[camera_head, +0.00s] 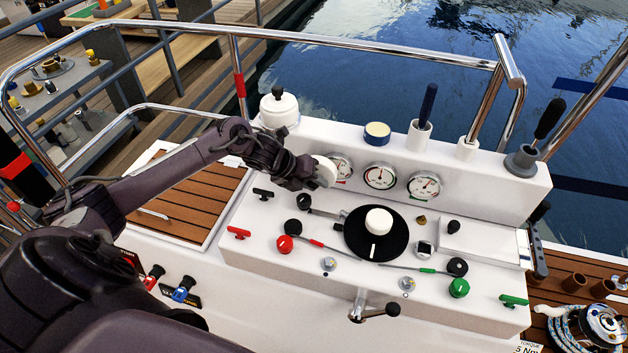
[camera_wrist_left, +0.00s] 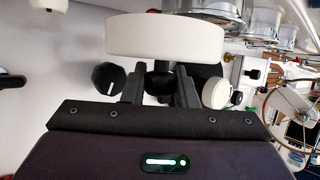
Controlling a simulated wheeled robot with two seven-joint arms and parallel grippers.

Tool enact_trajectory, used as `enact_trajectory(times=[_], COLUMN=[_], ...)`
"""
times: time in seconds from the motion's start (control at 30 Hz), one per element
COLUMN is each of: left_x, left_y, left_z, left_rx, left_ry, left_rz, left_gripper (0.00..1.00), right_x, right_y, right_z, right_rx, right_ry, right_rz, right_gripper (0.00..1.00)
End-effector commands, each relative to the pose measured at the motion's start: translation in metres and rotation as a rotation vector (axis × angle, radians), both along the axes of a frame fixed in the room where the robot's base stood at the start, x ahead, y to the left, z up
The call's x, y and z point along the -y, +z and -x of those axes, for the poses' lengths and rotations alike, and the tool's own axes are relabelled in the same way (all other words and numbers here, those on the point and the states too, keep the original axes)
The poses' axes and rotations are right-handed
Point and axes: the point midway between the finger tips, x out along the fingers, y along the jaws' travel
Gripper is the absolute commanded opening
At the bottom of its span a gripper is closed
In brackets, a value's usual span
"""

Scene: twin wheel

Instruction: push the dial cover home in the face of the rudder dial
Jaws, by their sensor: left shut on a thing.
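My left gripper (camera_head: 308,174) is shut on the dial cover (camera_head: 326,171), a white round disc, held on edge at the left end of the dial row. In the left wrist view the cover (camera_wrist_left: 165,37) spans the top middle, and the fingers of my left gripper (camera_wrist_left: 160,88) close on a dark stub behind it. Three round dials sit in the raised white panel: a left one (camera_head: 344,168), partly hidden by the cover, a middle one (camera_head: 380,177) and a right one (camera_head: 424,186). I cannot read which is the rudder dial, or tell whether the cover touches the panel. My right gripper is not in view.
Below the dials, the white console carries a black disc with a white knob (camera_head: 378,220), a red knob (camera_head: 284,244), a green knob (camera_head: 459,288) and small levers. A white domed pot (camera_head: 279,108) and a blue-rimmed tin (camera_head: 377,133) stand on top. A chrome rail (camera_head: 350,52) runs behind.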

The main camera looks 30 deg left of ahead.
Motion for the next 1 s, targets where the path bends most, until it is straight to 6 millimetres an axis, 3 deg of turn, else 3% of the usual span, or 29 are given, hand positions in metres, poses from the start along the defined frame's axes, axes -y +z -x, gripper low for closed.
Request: enact_trajectory(times=[0.2, 0.47, 1.0], left_x=[0.000, 0.007, 0.048], left_y=[0.000, 0.001, 0.001], left_z=[0.000, -0.002, -0.014], left_rx=[0.000, -0.003, -0.003], left_ry=[0.000, -0.001, 0.000], left_rz=[0.000, 0.001, 0.002], left_gripper=[0.04, 0.04, 0.04], right_x=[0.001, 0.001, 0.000], right_y=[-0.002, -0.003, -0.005], right_z=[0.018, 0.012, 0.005], right_rx=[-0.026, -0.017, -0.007], right_ry=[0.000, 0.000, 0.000], right_rz=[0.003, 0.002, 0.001], right_gripper=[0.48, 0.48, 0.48])
